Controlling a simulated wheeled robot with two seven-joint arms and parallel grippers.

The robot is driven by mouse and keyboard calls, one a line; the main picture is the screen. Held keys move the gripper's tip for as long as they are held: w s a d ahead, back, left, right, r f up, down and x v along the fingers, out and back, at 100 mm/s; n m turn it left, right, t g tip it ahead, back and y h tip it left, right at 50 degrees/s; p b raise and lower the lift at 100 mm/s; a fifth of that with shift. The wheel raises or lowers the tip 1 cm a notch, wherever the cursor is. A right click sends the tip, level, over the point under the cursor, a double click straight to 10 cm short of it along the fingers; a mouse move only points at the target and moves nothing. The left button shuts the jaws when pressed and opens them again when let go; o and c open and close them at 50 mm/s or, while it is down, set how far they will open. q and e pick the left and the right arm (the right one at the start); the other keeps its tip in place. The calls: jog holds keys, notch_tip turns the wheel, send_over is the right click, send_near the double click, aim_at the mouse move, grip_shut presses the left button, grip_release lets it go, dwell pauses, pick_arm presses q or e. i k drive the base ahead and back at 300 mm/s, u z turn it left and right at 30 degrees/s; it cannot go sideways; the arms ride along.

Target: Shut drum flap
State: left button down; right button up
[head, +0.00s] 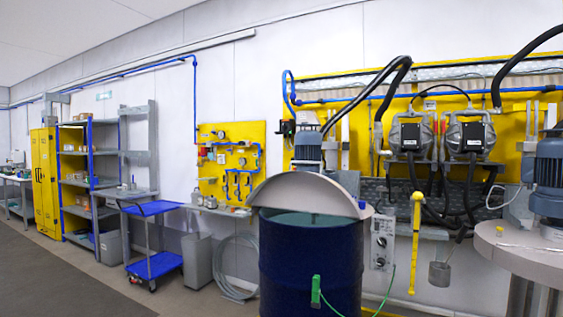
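A dark blue drum (308,265) stands in the lower middle of the head view. Its grey half-round flap (306,193) is raised and stands tilted up above the rim. In front of the flap, the drum's opening shows a greenish inside (305,219). A strip of grey lid (366,210) shows at the right edge behind the flap. The flap hides the rest of the lid. Neither of my grippers is in view.
A green clamp (316,291) with a green cable sits on the drum's front. A motor (308,147) rises behind the flap. A second lidded drum (525,247) with a motor stands at right. A blue cart (152,265) stands at left; open floor (50,280) lies front left.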

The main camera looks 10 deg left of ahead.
aim_at(305, 191)
jog(key=u, duration=1.6)
jog(key=i, duration=7.6)
jog(key=z, duration=4.75)
jog(key=i, duration=1.7)
